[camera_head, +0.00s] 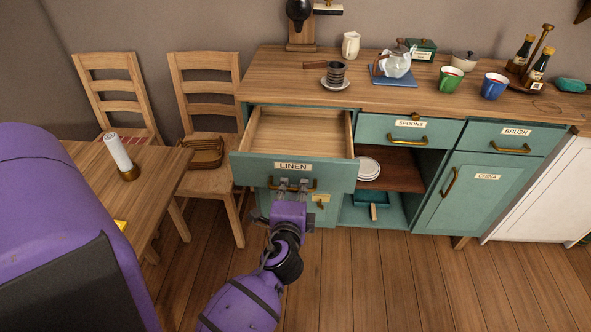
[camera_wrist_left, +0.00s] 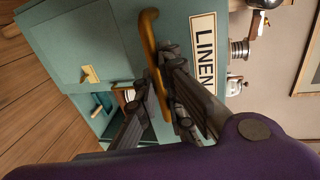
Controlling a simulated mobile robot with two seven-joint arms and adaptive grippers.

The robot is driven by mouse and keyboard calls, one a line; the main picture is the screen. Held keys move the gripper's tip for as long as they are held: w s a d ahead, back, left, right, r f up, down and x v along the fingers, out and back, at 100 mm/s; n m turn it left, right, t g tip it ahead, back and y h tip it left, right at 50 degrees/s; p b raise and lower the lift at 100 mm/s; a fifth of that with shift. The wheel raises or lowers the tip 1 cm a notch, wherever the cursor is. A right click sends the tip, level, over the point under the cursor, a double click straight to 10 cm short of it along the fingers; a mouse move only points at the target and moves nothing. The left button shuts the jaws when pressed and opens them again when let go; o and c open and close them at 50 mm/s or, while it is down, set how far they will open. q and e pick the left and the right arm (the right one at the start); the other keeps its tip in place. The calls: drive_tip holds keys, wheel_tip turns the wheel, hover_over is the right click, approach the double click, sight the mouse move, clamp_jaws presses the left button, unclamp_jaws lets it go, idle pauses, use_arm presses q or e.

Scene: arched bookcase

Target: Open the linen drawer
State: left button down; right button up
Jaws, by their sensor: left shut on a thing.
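The linen drawer (camera_head: 246,169) is teal with a white LINEN label and stands pulled well out of the sideboard. Its wooden inside looks empty. Its brass handle (camera_head: 309,184) is on the front below the label. My left gripper (camera_head: 292,185) is shut on the handle. In the left wrist view the fingers (camera_wrist_left: 160,85) close around the brass bar (camera_wrist_left: 149,40), with the LINEN label (camera_wrist_left: 203,58) beside them. My right gripper is not in view.
A wooden table (camera_head: 155,175) with a white candle (camera_head: 118,151) and two chairs stand at the left. The sideboard top (camera_head: 300,92) holds a jug, mugs and bottles. An open compartment with plates (camera_head: 369,168) is right of the drawer. The floor in front is clear.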

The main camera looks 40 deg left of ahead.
use_arm(q)
drive_tip(key=shift+f+v, duration=0.2)
drive_tip(key=shift+v, duration=0.65)
drive_tip(key=shift+f+v, duration=0.15)
drive_tip(key=shift+v, duration=0.75)
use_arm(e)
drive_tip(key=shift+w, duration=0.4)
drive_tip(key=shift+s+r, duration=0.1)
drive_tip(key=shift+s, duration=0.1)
use_arm(q)
drive_tip(key=c, duration=1.8)
unclamp_jaws()
drive_tip(key=shift+c, duration=0.2)
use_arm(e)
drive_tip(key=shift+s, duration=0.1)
use_arm(q)
drive_tip(key=shift+r, duration=0.1)
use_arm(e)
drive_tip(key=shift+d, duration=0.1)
